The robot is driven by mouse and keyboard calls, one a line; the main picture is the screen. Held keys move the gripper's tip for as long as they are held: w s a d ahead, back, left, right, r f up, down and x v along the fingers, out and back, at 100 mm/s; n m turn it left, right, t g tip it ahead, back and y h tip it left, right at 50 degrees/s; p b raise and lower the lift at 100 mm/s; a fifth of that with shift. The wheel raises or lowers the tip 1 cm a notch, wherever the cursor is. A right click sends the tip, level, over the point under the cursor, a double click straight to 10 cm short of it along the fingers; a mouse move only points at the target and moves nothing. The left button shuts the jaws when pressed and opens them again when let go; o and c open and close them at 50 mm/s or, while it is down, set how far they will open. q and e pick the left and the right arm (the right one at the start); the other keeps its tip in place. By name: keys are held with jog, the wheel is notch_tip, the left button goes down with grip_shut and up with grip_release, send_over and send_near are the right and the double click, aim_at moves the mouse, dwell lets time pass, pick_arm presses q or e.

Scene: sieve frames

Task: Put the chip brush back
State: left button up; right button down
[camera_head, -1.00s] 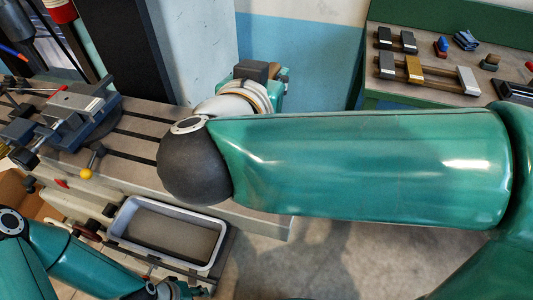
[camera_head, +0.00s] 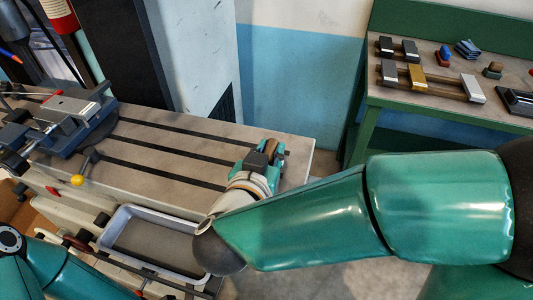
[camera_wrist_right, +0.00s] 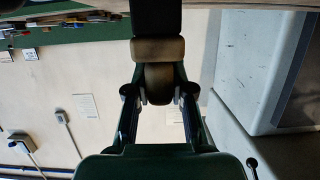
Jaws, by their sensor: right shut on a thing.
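My right gripper (camera_head: 266,156) is over the right end of the grey slotted machine table (camera_head: 205,153). In the right wrist view the gripper (camera_wrist_right: 159,88) is shut on what looks like the chip brush (camera_wrist_right: 158,48), with a rounded brown part between the fingers, a tan band and a dark part beyond it. In the head view the brush is small and mostly hidden by the gripper. My left arm shows at the lower left, but its gripper is out of view.
A blue vise (camera_head: 68,122) stands on the table's left part. A grey-rimmed tray (camera_head: 122,218) sits in front of the table. The table's slotted middle is clear.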

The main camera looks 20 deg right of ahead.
jog(key=shift+f, duration=0.15)
jog(key=c, duration=1)
grip_release()
jog(key=shift+r, duration=0.2)
